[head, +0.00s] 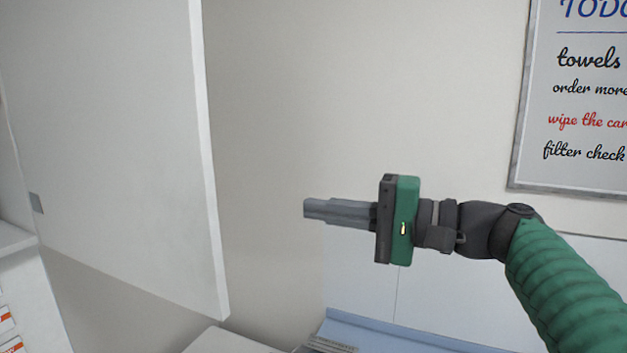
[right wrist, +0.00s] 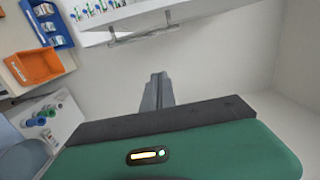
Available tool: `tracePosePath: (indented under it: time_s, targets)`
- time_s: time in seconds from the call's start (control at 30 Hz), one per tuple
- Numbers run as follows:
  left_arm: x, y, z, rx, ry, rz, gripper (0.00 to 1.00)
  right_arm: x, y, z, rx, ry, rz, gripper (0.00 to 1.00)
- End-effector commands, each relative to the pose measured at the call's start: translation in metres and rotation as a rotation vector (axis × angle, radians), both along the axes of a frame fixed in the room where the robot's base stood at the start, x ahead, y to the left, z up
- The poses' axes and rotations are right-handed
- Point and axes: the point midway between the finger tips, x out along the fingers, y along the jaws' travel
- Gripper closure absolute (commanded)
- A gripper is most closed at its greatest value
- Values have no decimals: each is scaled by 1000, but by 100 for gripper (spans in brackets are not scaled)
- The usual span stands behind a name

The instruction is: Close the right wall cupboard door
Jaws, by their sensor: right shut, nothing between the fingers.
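The right wall cupboard door (head: 115,140) is a plain white panel on the left of the head view. It stands open, swung out from the wall, with a small grey hinge plate near its left side. Its free edge faces my right gripper (head: 306,208). My right gripper is shut and empty, its fingers pointing left, to the right of the door's edge with a visible gap between. In the right wrist view the shut fingers (right wrist: 158,78) point toward a pale wall. My left gripper is not in view.
A whiteboard (head: 580,110) with writing hangs on the wall at right. Below are a blue-edged surface (head: 370,333) and a white box-like top (head: 230,342). The right wrist view shows an orange bin (right wrist: 38,66), a blue bin (right wrist: 47,22) and a white shelf (right wrist: 150,16) with small items.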

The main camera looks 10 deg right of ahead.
Motion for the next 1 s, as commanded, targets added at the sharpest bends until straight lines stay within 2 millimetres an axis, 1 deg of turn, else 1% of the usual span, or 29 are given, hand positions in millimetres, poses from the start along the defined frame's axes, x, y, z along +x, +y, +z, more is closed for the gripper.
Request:
tracePosePath:
  time_s: [0.03,0.17,0.37,0.57,0.7,0.8,1.0]
  targets:
    - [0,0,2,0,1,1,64,1,2,3,5,-3,5,100]
    - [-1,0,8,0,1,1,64,8,12,4,7,-2,6,100]
    - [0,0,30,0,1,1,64,31,42,5,9,0,6,100]
    - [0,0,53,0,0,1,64,55,78,5,8,2,5,100]
    - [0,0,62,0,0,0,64,37,95,5,7,-1,3,100]
    - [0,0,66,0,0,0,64,30,102,3,8,-3,1,100]
    - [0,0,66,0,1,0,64,28,106,-1,7,-1,0,100]
